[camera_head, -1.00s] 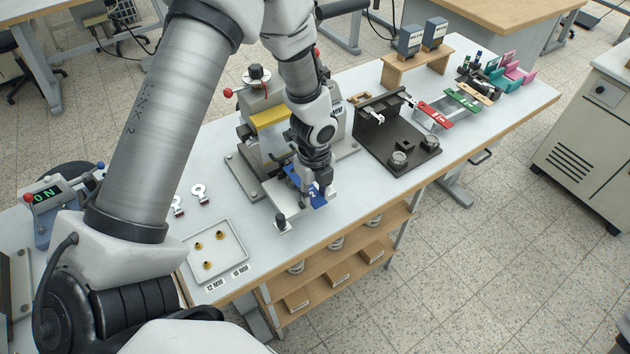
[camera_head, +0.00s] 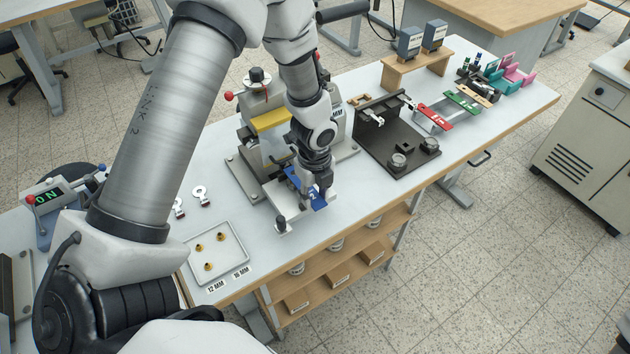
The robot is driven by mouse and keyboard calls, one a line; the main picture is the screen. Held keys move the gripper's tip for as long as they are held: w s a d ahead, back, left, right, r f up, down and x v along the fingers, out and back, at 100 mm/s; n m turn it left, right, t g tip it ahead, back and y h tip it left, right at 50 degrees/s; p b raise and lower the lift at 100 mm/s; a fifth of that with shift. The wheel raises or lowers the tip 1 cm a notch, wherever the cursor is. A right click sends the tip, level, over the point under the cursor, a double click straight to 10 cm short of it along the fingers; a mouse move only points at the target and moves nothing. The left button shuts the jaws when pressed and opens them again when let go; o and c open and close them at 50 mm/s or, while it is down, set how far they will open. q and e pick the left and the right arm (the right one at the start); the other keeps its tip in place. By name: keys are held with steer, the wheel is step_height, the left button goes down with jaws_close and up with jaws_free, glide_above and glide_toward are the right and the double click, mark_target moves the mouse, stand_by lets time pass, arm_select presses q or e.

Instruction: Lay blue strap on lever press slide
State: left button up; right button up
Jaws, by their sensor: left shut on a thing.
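My left gripper (camera_head: 314,191) points down over the lever press and is shut on the blue strap (camera_head: 318,203). The strap shows on both sides of the fingers, at the light metal slide (camera_head: 290,212) at the front of the press. I cannot tell whether the strap touches the slide. The lever press (camera_head: 262,125) has a grey body, a yellow bar and a red-knobbed lever; my left arm hides part of it. My right gripper is not in view.
A white tray (camera_head: 241,263) with small brass pieces lies to the left. A dark fixture plate (camera_head: 410,152) stands to the right. Red (camera_head: 435,117) and green (camera_head: 462,101) straps lie on a rack further right. The table front right of the press is clear.

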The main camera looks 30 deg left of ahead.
arm_select(q)
steer(key=shift+f+b, duration=0.85)
steer(key=shift+f, duration=0.45)
steer(key=o, duration=1)
steer(key=shift+r, duration=0.1)
step_height(320, 180, up, 12)
steer(key=shift+f, duration=0.1)
steer(key=shift+s, duration=0.1)
